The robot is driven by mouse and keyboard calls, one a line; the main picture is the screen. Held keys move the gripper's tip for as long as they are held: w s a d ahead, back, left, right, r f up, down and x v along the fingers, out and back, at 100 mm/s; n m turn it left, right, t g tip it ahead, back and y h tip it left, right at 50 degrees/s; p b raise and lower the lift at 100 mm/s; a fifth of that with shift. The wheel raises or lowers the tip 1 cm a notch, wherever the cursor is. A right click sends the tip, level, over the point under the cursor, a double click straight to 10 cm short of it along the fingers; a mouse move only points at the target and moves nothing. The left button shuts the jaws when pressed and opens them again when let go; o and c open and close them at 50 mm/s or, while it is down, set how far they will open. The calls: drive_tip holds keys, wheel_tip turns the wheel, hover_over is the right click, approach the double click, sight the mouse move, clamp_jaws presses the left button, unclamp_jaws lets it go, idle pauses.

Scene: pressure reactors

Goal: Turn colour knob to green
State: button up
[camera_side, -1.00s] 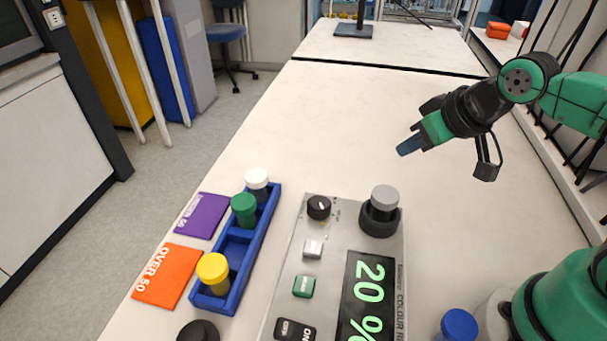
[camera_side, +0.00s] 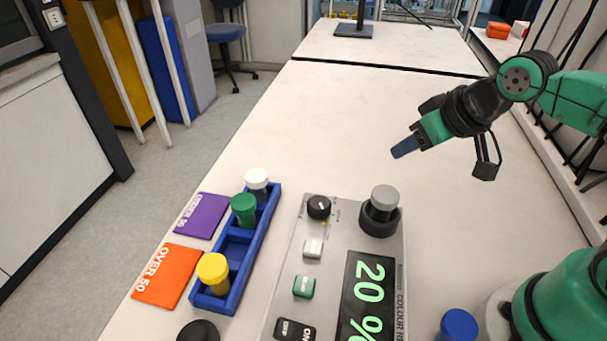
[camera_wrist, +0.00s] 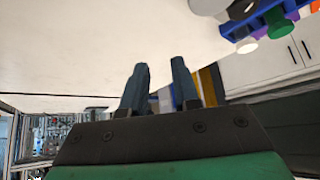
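The colour knob (camera_side: 319,207) is a small black dial with a white pointer line, at the far left corner of the grey reactor panel (camera_side: 290,262). Tiny coloured marks sit beside it; which mark the pointer meets is too small to tell. My gripper (camera_side: 396,153) is up in the air over the table, to the right of and beyond the panel, well apart from the knob. In the wrist view its two blue-grey fingers (camera_wrist: 160,82) stand apart with nothing between them.
A grey-capped vial (camera_side: 384,198) stands in the panel's black holder, right of the knob. A display reads 20 %. A blue rack (camera_side: 240,246) with white, green and yellow capped vials lies left, beside purple (camera_side: 201,216) and orange (camera_side: 167,275) cards.

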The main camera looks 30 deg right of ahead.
drive_tip(key=o, duration=0.3)
drive_tip(key=shift+w+a+r, duration=0.15)
drive_tip(key=shift+w+a, duration=0.1)
drive_tip(key=shift+a, duration=0.1)
drive_tip(key=o, duration=0.4)
drive_tip(key=w+a+g, duration=0.1)
drive_tip(key=a+m+g, duration=0.1)
drive_tip(key=a, duration=0.1)
drive_tip(key=w+a+m+g, duration=0.1)
drive_tip(key=shift+w+a+y, duration=0.3)
drive_tip(key=m+g, duration=0.3)
drive_tip(key=g, duration=0.1)
hover_over(319, 203)
wheel_tip(319, 203, down, 3)
drive_tip(key=shift+d+f, duration=0.1)
drive_tip(key=shift+f, duration=2.85)
clamp_jaws()
